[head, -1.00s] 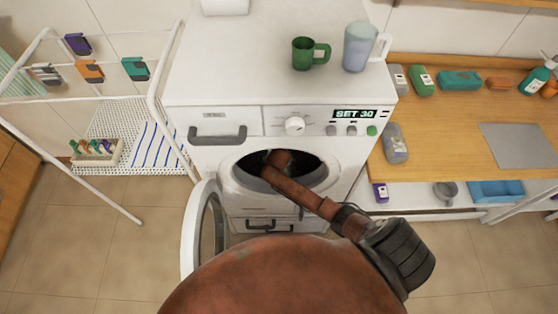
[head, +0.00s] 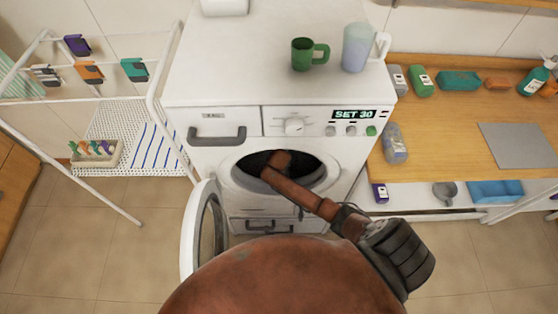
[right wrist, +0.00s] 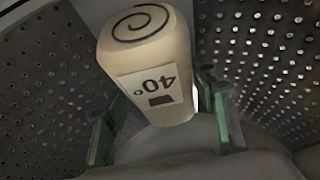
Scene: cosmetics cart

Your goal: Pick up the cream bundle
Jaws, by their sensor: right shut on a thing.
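The cream bundle (right wrist: 150,65) shows in the right wrist view as a rolled cloth with a dark spiral on its end. It has a white label reading 40°, which appears upside down. My right gripper (right wrist: 163,118) has its green-edged fingers on both sides of the bundle and is shut on it, inside the perforated metal drum (right wrist: 262,50). In the head view my right arm reaches through the round opening of the washing machine (head: 215,88), which hides the gripper and the bundle. My left gripper is in neither view.
The washer door (head: 205,232) stands open to the left. A green mug (head: 303,54) and a pale pitcher (head: 358,47) stand on the washer. A drying rack (head: 158,95) is at left. A wooden counter (head: 440,130) with bottles and boxes is at right.

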